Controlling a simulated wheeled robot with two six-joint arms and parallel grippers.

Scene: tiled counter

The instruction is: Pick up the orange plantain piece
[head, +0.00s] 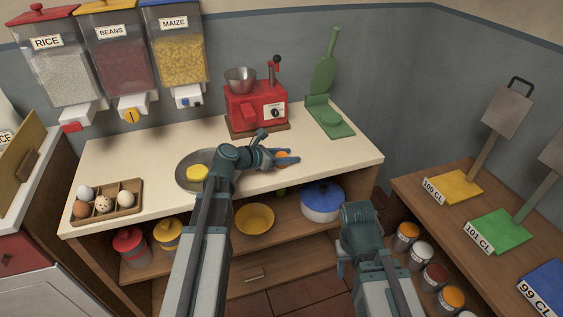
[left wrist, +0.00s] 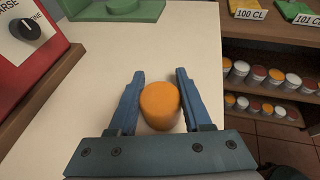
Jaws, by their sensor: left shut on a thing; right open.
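The orange plantain piece (head: 281,155) is at the counter top, right of the plate. In the left wrist view the orange piece (left wrist: 160,104) is a short round block between the two blue fingers. My left gripper (head: 284,159) is shut on it; its fingers lie on either side of the piece. I cannot tell whether the piece still touches the counter. A yellow piece (head: 197,172) lies on a grey metal plate (head: 184,183), partly behind my left arm. My right gripper (head: 343,258) is open and empty, in front of the counter and below its top.
A red grinder (head: 257,107) with a metal bowl and a green press (head: 324,112) stand at the back of the counter. An egg tray (head: 122,213) sits at the left front. A blue-lidded pot (head: 321,203) and a yellow bowl (head: 254,218) are on the shelf below.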

